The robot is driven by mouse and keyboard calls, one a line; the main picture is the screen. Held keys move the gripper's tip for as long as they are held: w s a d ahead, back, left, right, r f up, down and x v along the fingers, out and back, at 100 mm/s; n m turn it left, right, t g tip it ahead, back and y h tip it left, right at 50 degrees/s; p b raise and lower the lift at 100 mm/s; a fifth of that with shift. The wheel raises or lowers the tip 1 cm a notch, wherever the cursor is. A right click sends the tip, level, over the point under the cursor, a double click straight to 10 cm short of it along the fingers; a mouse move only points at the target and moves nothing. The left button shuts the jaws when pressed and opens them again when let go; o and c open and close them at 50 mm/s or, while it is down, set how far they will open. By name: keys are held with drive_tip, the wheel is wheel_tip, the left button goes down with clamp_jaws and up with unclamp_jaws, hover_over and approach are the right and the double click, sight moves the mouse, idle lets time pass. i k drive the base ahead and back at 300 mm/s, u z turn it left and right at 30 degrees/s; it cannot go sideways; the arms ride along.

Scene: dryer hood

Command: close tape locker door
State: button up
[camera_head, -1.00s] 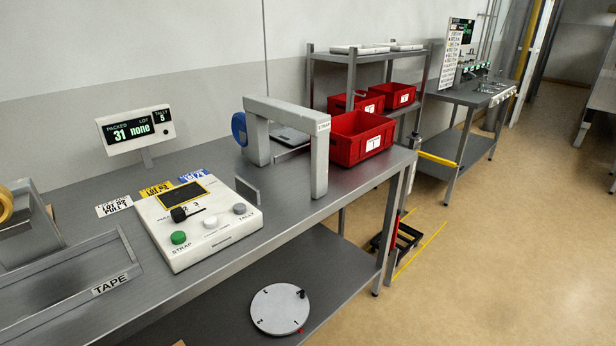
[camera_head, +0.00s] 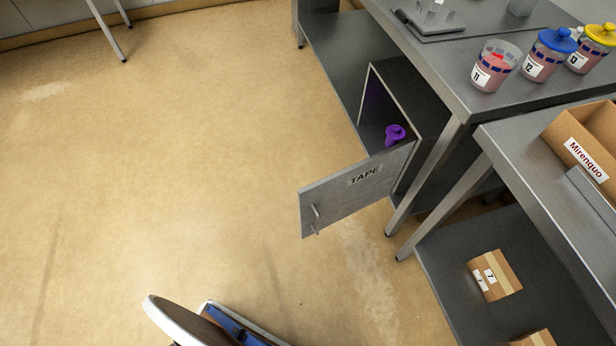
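The tape locker (camera_head: 376,95) is a grey box on the lower shelf under the bench. Its door (camera_head: 340,197), labelled TAPE, stands wide open and juts out over the floor to the left. The door has a small metal handle (camera_head: 315,219) near its free edge. A purple object (camera_head: 394,134) is at the locker's opening, partly behind the door's upper edge. My gripper is not in view.
Open floor (camera_head: 190,170) lies left of the door. Jars (camera_head: 495,66) stand on the bench above. A second bench at right holds a cardboard box (camera_head: 588,140), with a smaller box (camera_head: 494,276) on its lower shelf. Bench legs stand right of the door.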

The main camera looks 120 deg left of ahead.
sight(329, 200)
drive_tip(key=u, duration=2.9)
drive_tip(key=k, duration=1.2)
drive_tip(key=u, duration=0.85)
drive_tip(key=i, duration=1.35)
drive_tip(key=z, duration=0.6)
